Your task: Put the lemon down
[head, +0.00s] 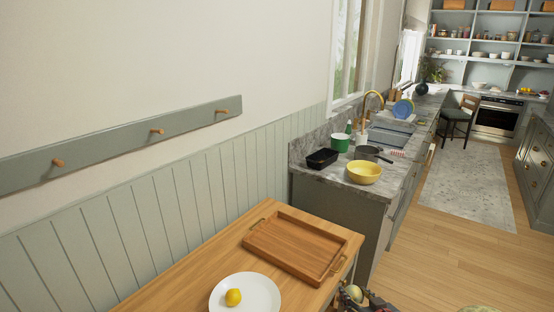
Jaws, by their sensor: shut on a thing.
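A bright yellow lemon (233,297) lies on a white plate (262,290) on the wooden table, at the bottom of the head view. My gripper (356,297) is at the bottom edge, right of the plate and just off the table's right side. It is shut on a small, rounded, pale yellow thing (353,292). That thing is small and partly covered by the dark fingers, so I cannot tell for sure whether it is a lemon too. The lower part of my gripper is cut off by the frame.
A wooden tray (297,243) with handles lies empty on the table (190,284) behind the plate. Beyond is a stone counter with a yellow bowl (364,172), a dark pan (371,154) and a black container (322,158). Bare tabletop shows left of the plate.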

